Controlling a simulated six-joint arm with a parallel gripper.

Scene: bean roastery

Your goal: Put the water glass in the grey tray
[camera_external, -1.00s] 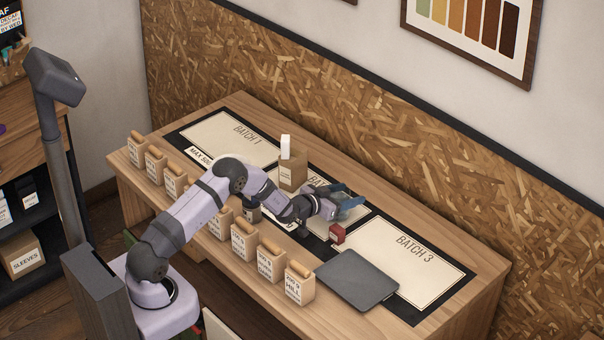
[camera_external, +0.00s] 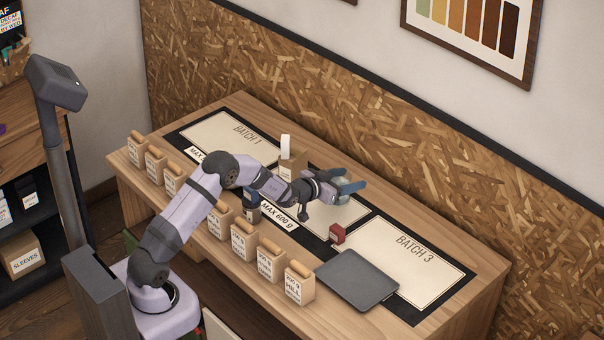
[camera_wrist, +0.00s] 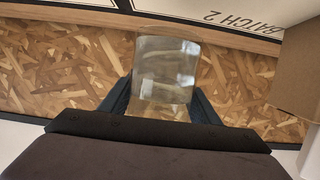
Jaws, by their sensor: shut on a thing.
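The water glass (camera_wrist: 165,78) is clear and sits between the two fingers of my gripper (camera_wrist: 160,100) in the wrist view. My gripper is shut on it. In the external view my gripper (camera_external: 350,186) is above the Batch 2 card, and the glass is hard to make out between the blue-grey fingers. The grey tray (camera_external: 357,279) is a flat dark slab at the front right of the table, to the right of and nearer than my gripper. Nothing lies on it.
A small red block (camera_external: 337,233) stands between my gripper and the tray. A row of labelled bean bags (camera_external: 270,262) lines the front edge. A brown box (camera_external: 287,163) with a white piece on top stands behind my arm. The Batch 3 card (camera_external: 425,259) is clear.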

